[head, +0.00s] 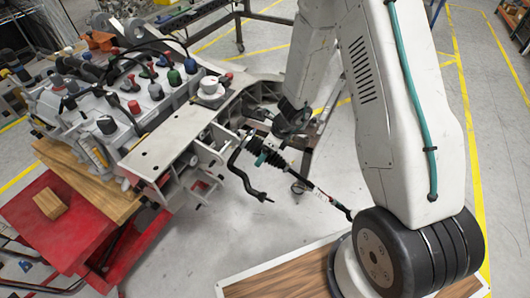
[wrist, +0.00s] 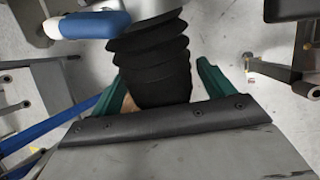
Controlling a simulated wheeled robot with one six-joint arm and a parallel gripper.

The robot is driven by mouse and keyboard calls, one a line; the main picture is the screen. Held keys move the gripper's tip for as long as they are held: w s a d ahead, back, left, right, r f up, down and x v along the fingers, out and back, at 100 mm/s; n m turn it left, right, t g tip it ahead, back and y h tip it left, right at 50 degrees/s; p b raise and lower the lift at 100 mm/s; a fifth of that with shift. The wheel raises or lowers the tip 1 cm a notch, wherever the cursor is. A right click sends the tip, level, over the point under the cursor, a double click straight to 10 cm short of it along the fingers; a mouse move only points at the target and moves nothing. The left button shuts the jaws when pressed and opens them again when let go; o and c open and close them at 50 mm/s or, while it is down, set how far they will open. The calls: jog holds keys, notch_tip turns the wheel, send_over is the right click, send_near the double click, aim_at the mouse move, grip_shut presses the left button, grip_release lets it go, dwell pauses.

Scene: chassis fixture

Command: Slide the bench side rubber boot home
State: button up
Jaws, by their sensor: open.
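The black ribbed rubber boot (wrist: 152,62) fills the upper middle of the wrist view, its folds narrowing towards my gripper. In the head view the boot (head: 273,160) sits on a thin rod (head: 325,197) that runs out from the chassis to the lower right. My gripper (wrist: 163,78) is open, with one teal finger on each side of the boot's narrow end. Whether the fingers touch the rubber cannot be told. The boot's narrow end is partly hidden behind the dark edge of my gripper. In the head view my arm hides part of the chassis side.
The grey chassis (head: 165,145) carries several coloured knobs and stands over a red bench (head: 60,225). A black curved bar (head: 243,178) hangs close beside the boot. A blue handle with a white end (wrist: 92,25) lies near the boot. Open floor (head: 240,235) lies below.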

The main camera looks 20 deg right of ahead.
jog(key=v, duration=0.7)
jog(key=shift+d+r, duration=0.1)
jog(key=shift+r, duration=0.15)
jog(key=shift+n, duration=0.4)
jog(key=s+r+n+h, duration=0.4)
jog(key=s+r+n, duration=2.2)
jog(key=r, duration=0.5)
jog(key=s, duration=0.2)
jog(key=shift+s+h, duration=0.25)
jog(key=shift+h, duration=0.05)
